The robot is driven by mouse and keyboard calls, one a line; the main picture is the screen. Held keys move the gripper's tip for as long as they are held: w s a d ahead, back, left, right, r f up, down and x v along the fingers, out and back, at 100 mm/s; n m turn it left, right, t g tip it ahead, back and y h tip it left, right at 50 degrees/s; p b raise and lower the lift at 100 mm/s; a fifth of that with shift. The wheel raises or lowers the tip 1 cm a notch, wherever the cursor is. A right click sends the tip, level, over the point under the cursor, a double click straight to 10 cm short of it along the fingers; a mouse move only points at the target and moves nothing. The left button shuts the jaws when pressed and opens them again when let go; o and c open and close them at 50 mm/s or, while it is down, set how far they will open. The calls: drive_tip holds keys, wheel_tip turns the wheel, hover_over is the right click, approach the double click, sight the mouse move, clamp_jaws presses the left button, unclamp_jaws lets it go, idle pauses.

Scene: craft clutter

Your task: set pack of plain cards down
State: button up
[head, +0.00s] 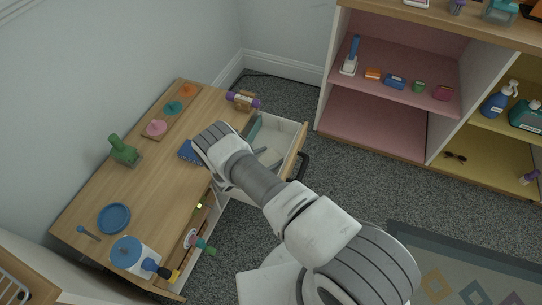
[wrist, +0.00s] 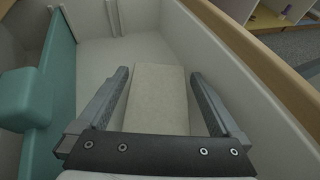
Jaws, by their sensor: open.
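The pack of plain cards (wrist: 158,98) is a pale beige block in the middle of the wrist view. It lies inside an open white drawer (wrist: 92,58), which also shows in the head view (head: 289,128). My gripper (wrist: 158,76) is open, with one finger on each side of the pack. A narrow gap shows beside each finger. The pack's near end is hidden behind my gripper's dark palm bar.
A teal object (wrist: 48,90) stands along the drawer's left side in the wrist view. The drawer's wooden front (wrist: 262,65) is at right. The wooden desk (head: 165,205) holds a blue notebook (head: 190,151), a green bottle-like object (head: 124,150) and a blue plate (head: 114,218). Shelves stand at right.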

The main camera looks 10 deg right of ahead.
drive_tip(key=p+v, duration=0.1)
drive_tip(key=v, duration=0.5)
drive_tip(key=shift+a+r+p, duration=0.1)
drive_tip(key=shift+r+p, duration=0.1)
drive_tip(key=shift+p, duration=0.1)
drive_tip(key=s+d+r+m+g+y, duration=0.2)
drive_tip(key=r+m, duration=0.5)
drive_tip(key=r, duration=1.1)
drive_tip(key=w+d+r+m+g+y, duration=0.1)
drive_tip(key=d+r+m+g, duration=0.45)
drive_tip(key=r, duration=1.25)
drive_tip(key=s+r+m+t+y, duration=0.2)
drive_tip(key=s+r+m+y, duration=0.3)
drive_tip(key=s+r, duration=0.6)
drive_tip(key=s+r+m+t+y, duration=0.1)
drive_tip(key=s+r+m+t, duration=0.1)
drive_tip(key=s, duration=0.5)
drive_tip(key=s+r+m+t+y, duration=0.1)
drive_tip(key=s+r+m+y, duration=0.1)
drive_tip(key=s+r+m, duration=0.3)
drive_tip(key=shift+s+a+r+t, duration=0.45)
drive_tip(key=shift+s+r, duration=0.3)
drive_tip(key=shift+s, duration=1.05)
